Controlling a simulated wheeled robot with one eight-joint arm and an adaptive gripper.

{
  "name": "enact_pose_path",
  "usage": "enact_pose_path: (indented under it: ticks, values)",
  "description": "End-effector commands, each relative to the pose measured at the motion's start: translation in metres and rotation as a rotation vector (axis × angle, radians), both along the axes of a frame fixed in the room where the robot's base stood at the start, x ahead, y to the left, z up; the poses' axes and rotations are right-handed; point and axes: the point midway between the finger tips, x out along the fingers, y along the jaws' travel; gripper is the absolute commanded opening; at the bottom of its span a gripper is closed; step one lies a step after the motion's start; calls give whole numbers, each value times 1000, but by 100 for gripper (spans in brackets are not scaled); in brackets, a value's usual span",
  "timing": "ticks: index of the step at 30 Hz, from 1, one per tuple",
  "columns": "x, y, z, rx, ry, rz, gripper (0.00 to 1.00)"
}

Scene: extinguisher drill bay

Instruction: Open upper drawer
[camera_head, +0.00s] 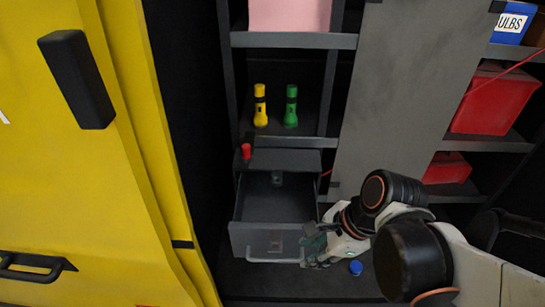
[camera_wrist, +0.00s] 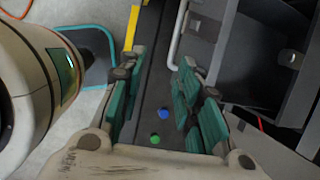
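The grey upper drawer (camera_head: 262,238) is pulled out of its cabinet, and its inside shows from above. A light bar handle (camera_head: 273,261) runs across its front. In the wrist view the handle (camera_wrist: 177,38) is near the tip of the right finger, and the drawer (camera_wrist: 235,50) lies to its right. My gripper (camera_head: 315,246) is at the right end of the drawer front. In the wrist view my gripper (camera_wrist: 160,70) has its teal-padded fingers apart with nothing between them. I cannot tell whether a finger touches the handle.
A yellow flashlight (camera_head: 260,106) and a green flashlight (camera_head: 291,106) stand on the shelf above. A red object (camera_head: 246,151) sits on the cabinet top. A blue cap (camera_head: 356,267) lies right of my gripper. A yellow door (camera_head: 110,170) fills the left. Red bins (camera_head: 492,104) stand right.

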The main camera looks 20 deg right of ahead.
Motion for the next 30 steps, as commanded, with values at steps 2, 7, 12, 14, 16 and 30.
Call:
enact_pose_path:
  ticks: [2,7,12,14,16,30]
  values:
    - [-2,-1,7,0,1,0,32]
    - [-5,-5,17,0,0,-1,32]
    - [-8,-8,26,0,0,0,32]
    - [-9,-9,30,-1,1,-1,32]
    - [-11,-10,34,-1,0,0,32]
    - [-14,-14,42,0,1,1,32]
